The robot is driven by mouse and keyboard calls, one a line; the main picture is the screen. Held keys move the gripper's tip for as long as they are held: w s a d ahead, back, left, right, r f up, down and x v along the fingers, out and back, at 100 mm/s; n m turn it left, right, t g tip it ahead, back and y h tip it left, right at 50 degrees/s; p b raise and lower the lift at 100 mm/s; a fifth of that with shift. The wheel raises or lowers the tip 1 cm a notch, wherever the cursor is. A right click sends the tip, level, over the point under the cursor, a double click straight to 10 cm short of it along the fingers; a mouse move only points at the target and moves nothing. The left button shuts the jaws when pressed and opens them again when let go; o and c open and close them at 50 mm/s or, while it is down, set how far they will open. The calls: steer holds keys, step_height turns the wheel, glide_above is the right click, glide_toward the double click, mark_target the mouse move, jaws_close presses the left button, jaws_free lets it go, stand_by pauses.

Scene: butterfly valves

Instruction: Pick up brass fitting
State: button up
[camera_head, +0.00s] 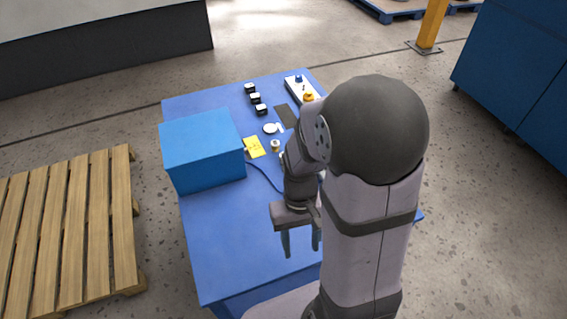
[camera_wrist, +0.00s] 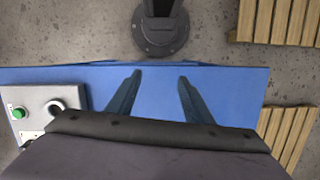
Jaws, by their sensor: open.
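A small brass-coloured piece (camera_head: 276,146), which looks like the brass fitting, stands on the blue table (camera_head: 235,255) just right of a yellow note. It is too small to make out its detail. My gripper (camera_head: 301,253) is open and empty above the near part of the table, well apart from the piece, with its fingers pointing down. In the wrist view my gripper (camera_wrist: 160,76) shows two spread fingers over bare blue table. The brass piece does not show in that view.
A blue box (camera_head: 205,150) stands at the table's left edge by the yellow note (camera_head: 254,147). Several small black-and-white parts (camera_head: 255,98) lie farther back, near a white panel (camera_head: 296,90). A control box (camera_wrist: 42,105) with a green button shows in the wrist view. The near table is clear.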

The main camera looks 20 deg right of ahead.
steer(key=shift+m+t, duration=0.5)
steer(key=shift+t, duration=0.2)
steer(key=w+d+f, duration=0.1)
steer(key=w+f, duration=0.1)
steer(key=w, duration=0.2)
steer(key=w+d+f+b, duration=0.1)
steer(key=w+d+f, duration=0.1)
steer(key=w, duration=0.2)
steer(key=w+d+f+b, duration=0.1)
steer(key=w+f, duration=0.1)
steer(key=w, duration=0.3)
steer(key=shift+d+f, duration=0.25)
steer(key=shift+d, duration=0.05)
steer(key=w, duration=0.3)
steer(key=w+d+r+t, duration=0.1)
steer(key=w, duration=0.2)
steer(key=w+d+t, duration=0.1)
steer(key=w, duration=0.2)
steer(key=shift+w+d+r+h, duration=0.1)
steer(key=shift+r+h, duration=0.2)
steer(key=shift+r, duration=0.05)
steer(key=w+d+r+t, duration=0.2)
steer(key=w+r+t, duration=0.25)
steer(key=w, duration=0.45)
steer(key=shift+g+h, duration=0.3)
steer(key=shift+g, duration=0.25)
steer(key=shift+p+x, duration=2.05)
steer(key=shift+x, duration=1.3)
steer(key=shift+a, duration=0.1)
jaws_close()
